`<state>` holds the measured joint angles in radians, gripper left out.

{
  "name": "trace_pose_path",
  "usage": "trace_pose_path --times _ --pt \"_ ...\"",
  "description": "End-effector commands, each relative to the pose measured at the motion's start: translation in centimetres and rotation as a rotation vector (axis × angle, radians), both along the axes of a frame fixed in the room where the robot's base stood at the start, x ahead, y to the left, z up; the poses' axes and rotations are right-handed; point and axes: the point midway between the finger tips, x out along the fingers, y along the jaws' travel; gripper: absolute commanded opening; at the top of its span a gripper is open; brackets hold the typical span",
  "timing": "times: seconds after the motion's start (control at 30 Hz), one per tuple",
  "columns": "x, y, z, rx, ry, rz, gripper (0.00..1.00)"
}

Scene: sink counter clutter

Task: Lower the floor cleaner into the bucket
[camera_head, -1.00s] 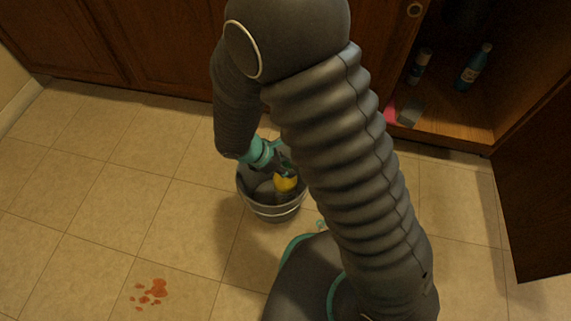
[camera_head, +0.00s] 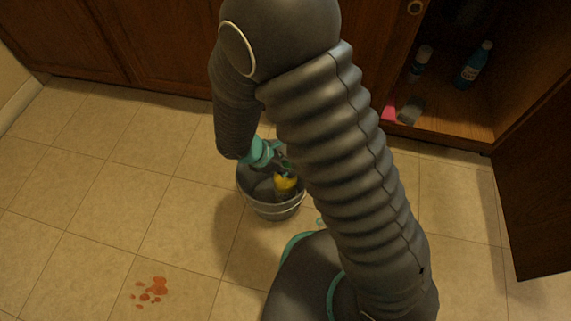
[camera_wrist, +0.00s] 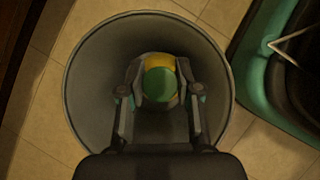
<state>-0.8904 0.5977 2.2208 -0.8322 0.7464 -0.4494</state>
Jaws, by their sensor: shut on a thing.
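The floor cleaner (camera_head: 286,183) is a yellow bottle, partly hidden by my gripper and arm in the head view. In the wrist view its round green cap and yellow shoulder (camera_wrist: 160,84) show between my fingers. My gripper (camera_wrist: 160,92) is shut on it. The grey metal bucket (camera_head: 272,208) stands on the tiled floor. In the wrist view the bucket's rim (camera_wrist: 78,60) surrounds the bottle and my fingers, and the bottle is inside the opening. I cannot tell whether its base touches the bottom.
An orange-red spill (camera_head: 152,290) lies on the tiles at the lower left. An open cabinet at the right holds a blue bottle (camera_head: 474,65), another bottle (camera_head: 421,62), a pink item (camera_head: 388,108) and a sponge-like block (camera_head: 410,110). Its door (camera_head: 535,190) stands open. The floor left of the bucket is clear.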

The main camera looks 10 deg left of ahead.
Motion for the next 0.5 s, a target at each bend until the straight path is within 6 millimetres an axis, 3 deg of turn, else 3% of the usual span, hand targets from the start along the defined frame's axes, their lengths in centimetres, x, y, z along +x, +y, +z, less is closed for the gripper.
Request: trace_pose_path --times 0.5 --pt "0.04 0.02 -0.52 0.000 -0.002 0.000 0.00"
